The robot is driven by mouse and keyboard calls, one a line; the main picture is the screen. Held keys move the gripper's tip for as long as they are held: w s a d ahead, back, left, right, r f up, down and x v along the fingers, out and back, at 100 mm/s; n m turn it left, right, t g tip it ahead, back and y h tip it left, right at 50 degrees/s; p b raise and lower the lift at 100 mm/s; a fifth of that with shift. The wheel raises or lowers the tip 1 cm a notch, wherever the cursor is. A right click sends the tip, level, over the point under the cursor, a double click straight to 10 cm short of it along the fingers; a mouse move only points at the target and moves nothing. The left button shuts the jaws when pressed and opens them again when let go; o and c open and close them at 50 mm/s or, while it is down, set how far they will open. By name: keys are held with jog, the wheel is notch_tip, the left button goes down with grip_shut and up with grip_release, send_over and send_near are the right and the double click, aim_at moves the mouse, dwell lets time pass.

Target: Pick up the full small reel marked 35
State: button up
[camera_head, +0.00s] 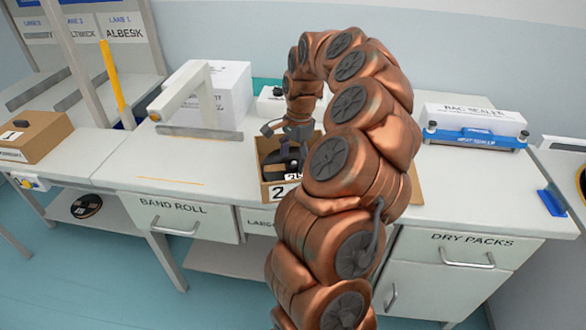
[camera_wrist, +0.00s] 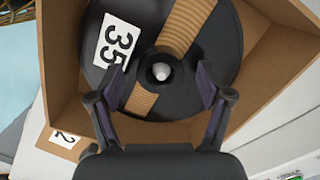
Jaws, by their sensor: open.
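The reel marked 35 (camera_wrist: 185,35) is black with a white number label and a tan band showing through its openings. It lies inside an open cardboard box (camera_wrist: 68,75), with its pale centre hub (camera_wrist: 161,71) facing my wrist camera. My gripper (camera_wrist: 163,88) is open, its two fingers spread on either side of the hub and over the reel's face. I cannot tell whether the fingers touch the reel. In the head view my gripper (camera_head: 287,145) is at the box (camera_head: 276,173) on the bench, and my arm hides much of the box.
The box front carries a label 2. To its left is a white stand (camera_head: 185,95), to its right a blue-and-white bag sealer (camera_head: 474,135). Another cardboard box (camera_head: 40,140) stands at far left. A dark reel (camera_head: 86,206) lies on the lower shelf. Bare bench lies left of the box.

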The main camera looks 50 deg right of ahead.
jog(key=shift+c, duration=0.2)
grip_shut()
dwell(0.4)
